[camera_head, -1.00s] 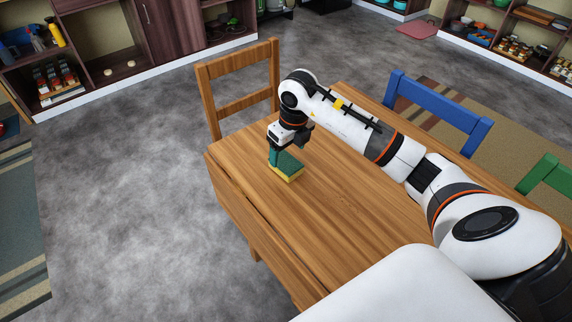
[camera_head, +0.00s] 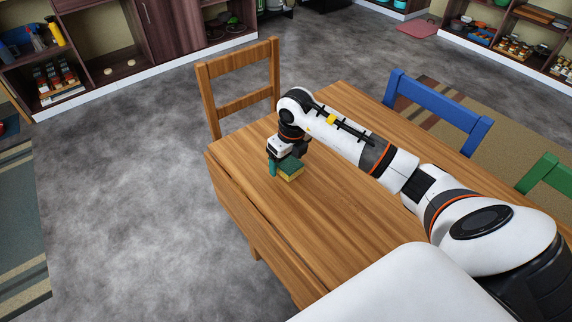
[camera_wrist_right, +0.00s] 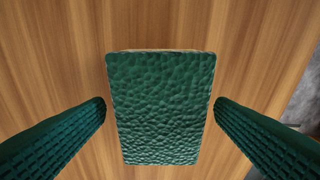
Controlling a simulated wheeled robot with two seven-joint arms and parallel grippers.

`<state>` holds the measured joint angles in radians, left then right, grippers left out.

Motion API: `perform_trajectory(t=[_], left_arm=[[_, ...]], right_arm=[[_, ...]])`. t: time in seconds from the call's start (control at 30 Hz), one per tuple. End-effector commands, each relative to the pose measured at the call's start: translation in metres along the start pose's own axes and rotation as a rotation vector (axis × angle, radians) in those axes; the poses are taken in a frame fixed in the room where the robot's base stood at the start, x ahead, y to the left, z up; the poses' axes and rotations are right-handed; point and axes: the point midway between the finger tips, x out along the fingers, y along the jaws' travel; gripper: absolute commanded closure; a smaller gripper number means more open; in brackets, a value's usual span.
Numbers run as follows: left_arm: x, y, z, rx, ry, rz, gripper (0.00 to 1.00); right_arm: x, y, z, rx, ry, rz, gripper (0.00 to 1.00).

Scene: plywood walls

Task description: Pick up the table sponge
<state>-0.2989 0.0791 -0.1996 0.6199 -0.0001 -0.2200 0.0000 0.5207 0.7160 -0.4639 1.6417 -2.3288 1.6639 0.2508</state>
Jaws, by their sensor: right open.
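The sponge (camera_head: 291,172) lies on the wooden table (camera_head: 330,225), with a green top and a yellow lower part. In the right wrist view the sponge (camera_wrist_right: 160,105) shows its rough green top, centred between the two fingers. My right gripper (camera_head: 279,171) is low over the table at the sponge and partly hides it in the head view. In the wrist view my right gripper (camera_wrist_right: 160,118) is open, with a green ribbed finger on each side and a gap between each finger and the sponge. My left gripper is not in view.
A wooden chair (camera_head: 240,103) stands at the table's far left side. A blue chair (camera_head: 440,108) and a green chair (camera_head: 550,172) stand along the right side. The tabletop around the sponge is clear. Shelves line the walls beyond the grey floor.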

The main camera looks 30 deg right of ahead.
Motion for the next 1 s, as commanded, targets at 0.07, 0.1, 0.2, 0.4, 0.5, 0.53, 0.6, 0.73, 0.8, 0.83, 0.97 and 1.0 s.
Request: perform_trajectory(t=[0.07,0.1,0.2,0.4,0.5,0.53,0.6,0.73,0.8,0.83,0.97,1.0], left_arm=[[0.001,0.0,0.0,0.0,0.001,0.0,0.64],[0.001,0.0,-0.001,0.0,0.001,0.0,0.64],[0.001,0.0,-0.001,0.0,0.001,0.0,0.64],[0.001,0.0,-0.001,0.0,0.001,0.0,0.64],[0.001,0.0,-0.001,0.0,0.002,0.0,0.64],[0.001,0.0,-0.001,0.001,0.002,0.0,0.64],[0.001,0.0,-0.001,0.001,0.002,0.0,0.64],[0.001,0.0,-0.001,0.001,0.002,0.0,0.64],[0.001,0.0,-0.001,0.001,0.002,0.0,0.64],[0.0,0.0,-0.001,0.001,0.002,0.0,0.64],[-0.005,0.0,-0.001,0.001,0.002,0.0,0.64],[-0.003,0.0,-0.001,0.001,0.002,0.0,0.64]], right_arm=[[0.001,0.0,0.0,0.001,0.0,0.0,0.22],[0.001,0.0,0.0,0.001,0.0,0.0,0.22],[0.001,0.0,0.0,0.001,0.0,0.0,0.22],[0.001,0.0,0.0,0.0,0.0,0.0,0.35],[0.001,0.0,0.0,0.0,0.0,0.0,0.51],[0.001,0.0,0.0,0.0,0.0,-0.001,0.56],[0.001,0.0,0.0,0.0,0.0,-0.001,0.68],[0.001,0.0,0.0,0.0,0.0,-0.001,0.69],[0.001,0.0,0.0,0.0,0.0,-0.001,0.7],[0.0,0.0,0.0,0.0,0.0,-0.001,0.7],[-0.009,-0.001,-0.002,-0.001,0.002,-0.003,0.7],[-0.014,0.0,-0.003,-0.001,0.004,0.0,0.7]])
